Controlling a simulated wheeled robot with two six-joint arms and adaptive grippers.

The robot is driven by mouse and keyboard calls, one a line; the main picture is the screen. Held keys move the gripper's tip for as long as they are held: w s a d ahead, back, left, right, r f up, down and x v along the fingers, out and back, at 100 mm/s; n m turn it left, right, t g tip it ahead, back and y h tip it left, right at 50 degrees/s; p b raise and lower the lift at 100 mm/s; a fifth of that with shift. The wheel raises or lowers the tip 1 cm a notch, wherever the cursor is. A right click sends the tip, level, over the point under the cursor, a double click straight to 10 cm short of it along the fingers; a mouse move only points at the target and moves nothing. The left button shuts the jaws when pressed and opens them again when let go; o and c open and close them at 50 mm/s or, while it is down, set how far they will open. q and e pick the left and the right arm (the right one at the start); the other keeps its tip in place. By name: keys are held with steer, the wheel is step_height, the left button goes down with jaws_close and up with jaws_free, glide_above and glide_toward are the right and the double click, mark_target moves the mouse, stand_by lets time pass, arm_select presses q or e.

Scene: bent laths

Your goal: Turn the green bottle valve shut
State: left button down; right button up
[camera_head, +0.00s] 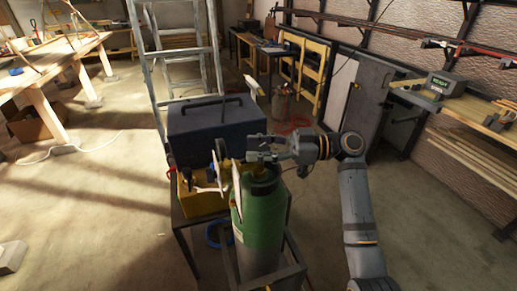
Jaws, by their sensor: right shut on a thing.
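The green bottle (263,213) stands upright in the middle of the view, in a dark metal frame. My right arm comes in from the right, and its gripper (255,154) is at the bottle's top, shut on the valve there. The valve is largely hidden by the gripper's fingers, so I cannot tell how far it is turned. White pieces (236,188) hang at the bottle's left side, beside a dark round fitting (221,149). My left gripper is not in view.
A dark blue box (213,118) stands close behind the bottle, with a yellow case (199,200) below it. A stepladder (184,55) rises behind. A wooden workbench (45,78) is at left, and a shelf with timber (470,125) at right. The floor at left is mostly clear.

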steer(key=m+t+b, duration=0.2)
steer(key=t, duration=0.2)
steer(key=shift+f, duration=0.1)
steer(key=shift+m+t+h+b, duration=0.95)
steer(key=shift+m+t, duration=0.65)
steer(key=shift+t, duration=0.5)
steer(key=o, duration=1.2)
steer(key=shift+c, duration=0.2)
steer(key=v, duration=1.2)
